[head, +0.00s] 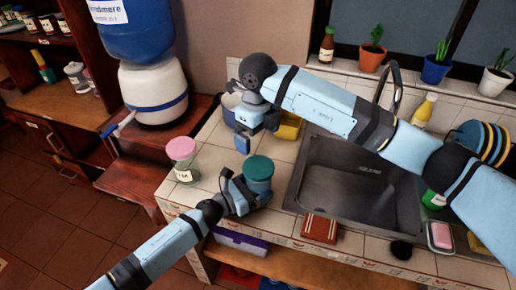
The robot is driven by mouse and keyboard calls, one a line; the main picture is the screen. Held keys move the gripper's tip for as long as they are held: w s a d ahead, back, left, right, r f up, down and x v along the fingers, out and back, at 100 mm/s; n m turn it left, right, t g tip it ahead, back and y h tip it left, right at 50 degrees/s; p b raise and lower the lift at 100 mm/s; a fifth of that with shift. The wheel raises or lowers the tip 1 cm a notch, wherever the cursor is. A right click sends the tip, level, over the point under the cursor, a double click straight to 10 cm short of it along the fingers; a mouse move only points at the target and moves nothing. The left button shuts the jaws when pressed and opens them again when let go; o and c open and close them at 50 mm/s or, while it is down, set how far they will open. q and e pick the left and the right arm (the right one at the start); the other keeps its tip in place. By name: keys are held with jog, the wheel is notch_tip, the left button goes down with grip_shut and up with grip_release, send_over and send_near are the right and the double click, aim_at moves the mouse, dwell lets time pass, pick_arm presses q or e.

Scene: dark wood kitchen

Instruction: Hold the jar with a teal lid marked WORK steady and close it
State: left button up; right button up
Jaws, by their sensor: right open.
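The jar with a teal lid (258,172) stands on the tiled counter left of the sink. Its teal lid is on top; I cannot tell how tight it is. No marking can be read on it, and its lower body is largely hidden. My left gripper (245,192) reaches in from the lower left and is closed around the jar's side. My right gripper (256,134) is open and empty, above and just behind the jar, pointing down, apart from the lid.
A jar with a pink lid (182,158) stands left on the counter. A sink (358,185) lies to the right. A pale container (232,103) and a yellow sponge (289,127) are behind my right gripper. Potted plants (371,57) line the windowsill. A water dispenser (153,90) stands at the left.

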jog(key=shift+r, duration=0.7)
pick_arm(q)
jog(key=o, duration=1.6)
jog(key=shift+c, duration=0.2)
jog(key=b+v, duration=0.2)
jog(key=v, duration=1.1)
jog(key=shift+s+a+b, duration=0.3)
jog(key=shift+b, duration=0.1)
pick_arm(e)
notch_tip(320, 180, down, 3)
jog(key=shift+r, duration=0.1)
